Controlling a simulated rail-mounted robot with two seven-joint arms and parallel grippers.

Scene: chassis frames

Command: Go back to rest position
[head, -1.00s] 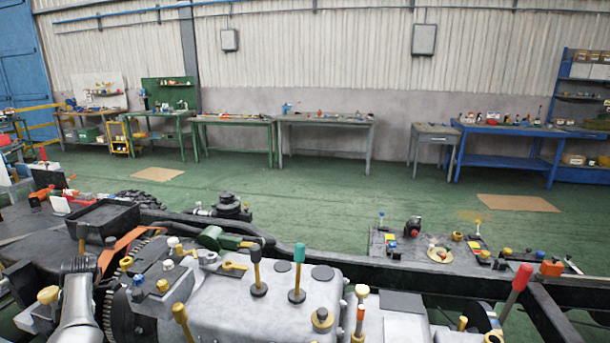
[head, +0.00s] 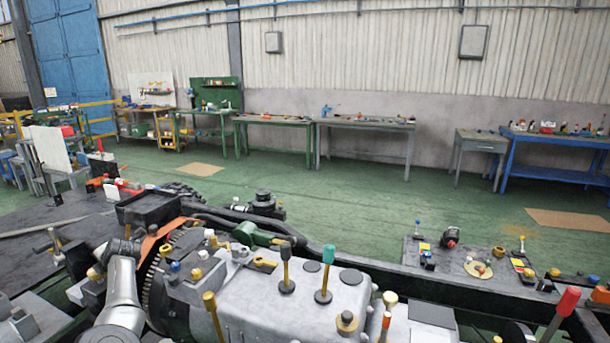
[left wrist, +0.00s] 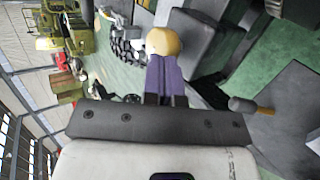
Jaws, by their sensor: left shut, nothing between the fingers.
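In the left wrist view my left gripper (left wrist: 166,68) is shut and empty, its two purple-grey fingers side by side. A tan-yellow round knob (left wrist: 163,40) shows just past the fingertips; I cannot tell whether they touch it. In the head view my silver arm link (head: 122,295) rises at the lower left, over the left end of the chassis; the fingers cannot be made out there. My right gripper is in neither view.
A grey engine block (head: 270,305) with upright levers, one teal-topped (head: 328,254), fills the lower middle. A red-topped lever (head: 568,302) stands at the right. Dark chassis rails (head: 370,268) run across. Green floor (head: 345,215) is open towards the workbenches (head: 365,124) along the wall.

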